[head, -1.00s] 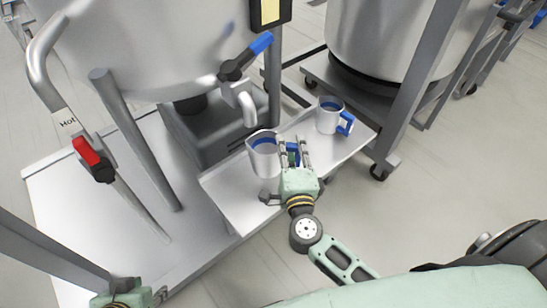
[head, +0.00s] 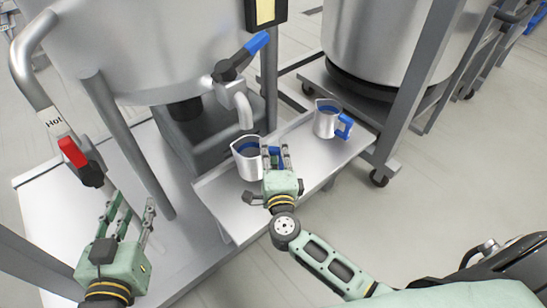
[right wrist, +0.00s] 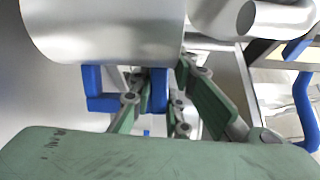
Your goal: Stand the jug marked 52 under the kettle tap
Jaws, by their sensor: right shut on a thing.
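A steel jug (head: 247,165) with a blue handle stands upright at the front tray, its mouth appearing just below the kettle tap's spout (head: 243,108). My right gripper (head: 275,152) is shut on its handle, which also shows between the fingers in the right wrist view (right wrist: 98,102). I cannot tell whether the jug's base touches the tray. A second jug (head: 326,122) with a blue handle stands further right on the tray; it also shows in the right wrist view (right wrist: 265,18). No number is readable on either. My left gripper (head: 130,208) is open and empty, lower left.
The tap has a blue lever (head: 258,43). A pipe with a red valve lever (head: 72,152) and a "Hot" label is at left. Kettle legs (head: 128,145) stand near my left gripper. The metal tray (head: 225,205) has bare room at its near left end.

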